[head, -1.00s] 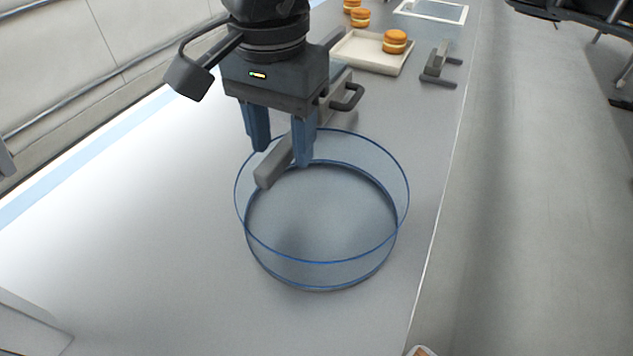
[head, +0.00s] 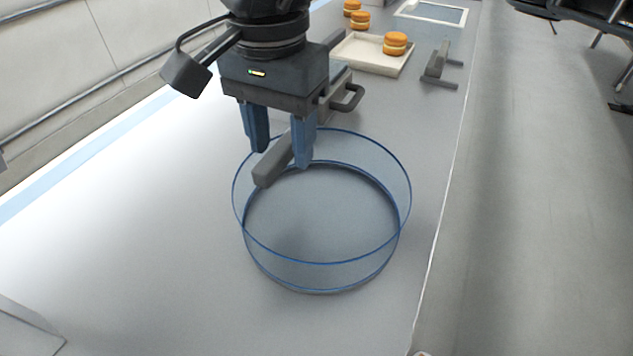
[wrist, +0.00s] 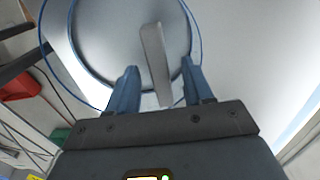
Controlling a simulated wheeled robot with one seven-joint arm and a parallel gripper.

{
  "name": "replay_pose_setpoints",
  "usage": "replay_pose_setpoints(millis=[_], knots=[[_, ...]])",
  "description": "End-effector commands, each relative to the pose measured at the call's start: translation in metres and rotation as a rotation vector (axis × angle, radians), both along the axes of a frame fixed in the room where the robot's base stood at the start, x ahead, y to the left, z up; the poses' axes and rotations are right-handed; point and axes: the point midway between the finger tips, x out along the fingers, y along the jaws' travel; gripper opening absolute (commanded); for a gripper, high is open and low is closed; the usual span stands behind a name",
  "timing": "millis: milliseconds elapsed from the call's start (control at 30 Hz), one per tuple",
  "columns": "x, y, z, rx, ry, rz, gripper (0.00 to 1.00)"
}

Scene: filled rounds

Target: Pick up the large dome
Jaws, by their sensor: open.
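The large dome (head: 320,263) is a clear round shell with thin blue rims, standing on the grey counter. A grey bar (head: 273,166), which looks like its handle, lies at the dome's far left side. My gripper (head: 279,158) points down with its two blue fingers apart, one on each side of the bar. In the wrist view the bar (wrist: 155,65) runs between the open fingers (wrist: 160,88), with visible gaps on both sides. The blue rim (wrist: 198,35) curves around behind it. Whether the bar joins the dome is hard to see.
A cream tray (head: 350,55) with a filled round (head: 396,43) stands farther back, near more rounds (head: 360,19). A grey handle-like piece (head: 437,66) lies to its right. A grey block with a dark handle (head: 350,98) is behind my gripper.

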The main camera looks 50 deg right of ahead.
Motion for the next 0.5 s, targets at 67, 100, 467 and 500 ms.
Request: replay_pose_setpoints(millis=[67, 100, 467, 500], knots=[[0.0, 0.0, 0.0002, 0.0, 0.0, 0.0, 0.51], [0.0, 0.0, 0.0002, 0.0, 0.0, 0.0, 0.51], [0.0, 0.0, 0.0001, 0.0, 0.0, 0.0, 0.24], [0.0, 0.0, 0.0001, 0.0, 0.0, 0.0, 0.2]])
